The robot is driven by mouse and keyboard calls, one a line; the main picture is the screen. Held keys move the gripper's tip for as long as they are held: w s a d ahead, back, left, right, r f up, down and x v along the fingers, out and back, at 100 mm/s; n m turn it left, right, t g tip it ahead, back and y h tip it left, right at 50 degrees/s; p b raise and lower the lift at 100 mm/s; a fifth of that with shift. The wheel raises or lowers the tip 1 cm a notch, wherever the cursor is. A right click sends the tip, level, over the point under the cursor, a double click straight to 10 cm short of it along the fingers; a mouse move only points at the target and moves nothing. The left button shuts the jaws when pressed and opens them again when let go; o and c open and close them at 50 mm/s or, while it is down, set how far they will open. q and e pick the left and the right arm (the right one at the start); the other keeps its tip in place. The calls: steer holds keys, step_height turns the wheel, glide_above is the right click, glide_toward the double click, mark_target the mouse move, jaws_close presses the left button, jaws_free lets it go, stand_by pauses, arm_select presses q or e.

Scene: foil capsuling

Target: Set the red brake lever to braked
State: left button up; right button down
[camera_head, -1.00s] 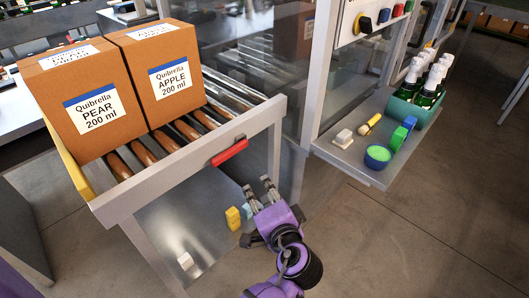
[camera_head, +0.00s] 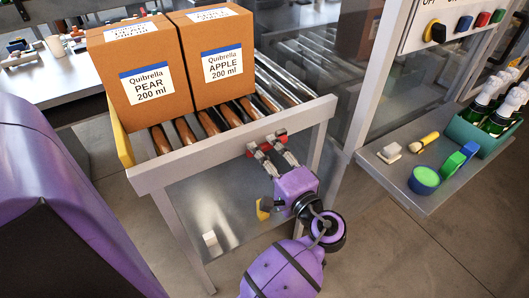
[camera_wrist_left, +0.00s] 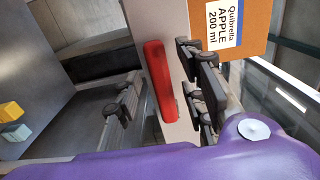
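The red brake lever (camera_head: 266,146) lies along the grey front beam of the roller conveyor, partly hidden behind my left gripper's fingers. In the left wrist view the red lever (camera_wrist_left: 158,80) shows as a long rounded bar against the pale beam. My left gripper (camera_head: 268,148) is at the lever, its fingers spread. In the left wrist view the open gripper (camera_wrist_left: 158,92) has one finger on each side of the lever, with gaps visible; no firm grip shows. My right gripper is not in view.
Two cartons, PEAR (camera_head: 143,80) and APPLE (camera_head: 213,60), stand on the rollers behind the beam. A small yellow block (camera_head: 263,210) and a white block (camera_head: 210,239) lie on the lower shelf. A side shelf (camera_head: 400,186) at right holds a green-filled bowl (camera_head: 424,180), a brush and bottles.

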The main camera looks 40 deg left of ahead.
arm_select(q)
steer(key=shift+w+a, duration=0.1)
steer(key=shift+a, duration=0.1)
steer(key=shift+c, duration=0.4)
jaws_close()
steer(key=shift+f, duration=0.1)
